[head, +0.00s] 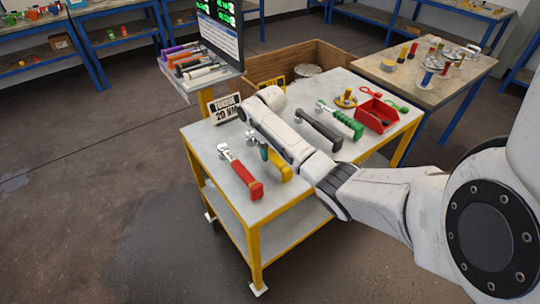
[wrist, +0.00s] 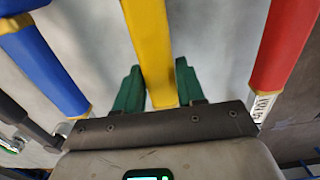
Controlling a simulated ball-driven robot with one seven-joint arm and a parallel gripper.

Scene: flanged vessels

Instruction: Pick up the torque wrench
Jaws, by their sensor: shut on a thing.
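Several torque wrenches with coloured handles lie on the grey cart top (head: 212,132). My gripper (head: 264,152) is down at the yellow wrench (head: 281,168), mostly behind my arm in the head view. In the wrist view its green fingers (wrist: 160,92) are shut on the yellow wrench (wrist: 150,45), one on each side. The red wrench (head: 240,175) lies to the left in the head view and at the right in the wrist view (wrist: 288,45). A blue wrench (wrist: 45,65) shows at the left of the wrist view; my arm hides it in the head view.
A dark grey wrench (head: 318,128), a green wrench (head: 340,119) and a red bin (head: 377,115) are farther along the cart. A "TORQUE 20 NM" sign (head: 227,108) stands at its back edge. A screen (head: 220,30) and a wooden crate (head: 300,65) are behind.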

